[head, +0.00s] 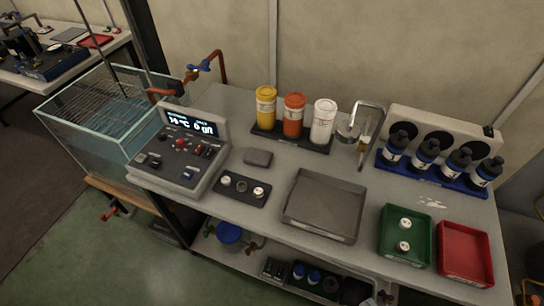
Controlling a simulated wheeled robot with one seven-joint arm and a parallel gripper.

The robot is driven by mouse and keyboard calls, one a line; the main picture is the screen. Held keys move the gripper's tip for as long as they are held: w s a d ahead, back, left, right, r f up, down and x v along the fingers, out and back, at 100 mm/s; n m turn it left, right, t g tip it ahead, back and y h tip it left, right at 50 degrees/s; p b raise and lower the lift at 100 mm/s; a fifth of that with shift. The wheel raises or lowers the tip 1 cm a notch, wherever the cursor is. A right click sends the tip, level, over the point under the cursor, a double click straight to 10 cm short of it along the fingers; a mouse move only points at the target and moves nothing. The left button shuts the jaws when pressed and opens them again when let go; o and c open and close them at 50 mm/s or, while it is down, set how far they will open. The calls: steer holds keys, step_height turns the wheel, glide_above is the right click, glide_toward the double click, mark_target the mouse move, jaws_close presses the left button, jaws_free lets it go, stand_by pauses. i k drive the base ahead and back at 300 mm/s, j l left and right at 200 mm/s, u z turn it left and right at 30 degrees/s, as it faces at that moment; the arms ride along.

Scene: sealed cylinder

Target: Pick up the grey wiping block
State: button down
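A small dark grey block (258,158) with rounded edges lies flat on the grey bench top (230,106), in the head view. It looks like the grey wiping block. It sits right of the control console, behind a dark plate with knobs and in front of the bottle rack. Nothing covers it. My gripper is not in view.
Near the block are the control console (184,150), the dark knob plate (244,189), a grey tray (325,206) and the bottle rack (290,138). Green (405,263) and red (465,279) trays, blue-racked dark bottles (427,153) and a metal fixture (358,124) stand rightward.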

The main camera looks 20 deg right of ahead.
mark_target(258, 158)
steer(key=i+j, duration=0.25)
steer(key=j, duration=0.2)
steer(key=i+j, duration=0.2)
steer(key=j, duration=0.25)
steer(key=i+j+u, duration=0.1)
steer(key=i+j, duration=0.15)
steer(key=j, duration=0.2)
steer(key=i+j, duration=0.25)
steer(key=j, duration=0.2)
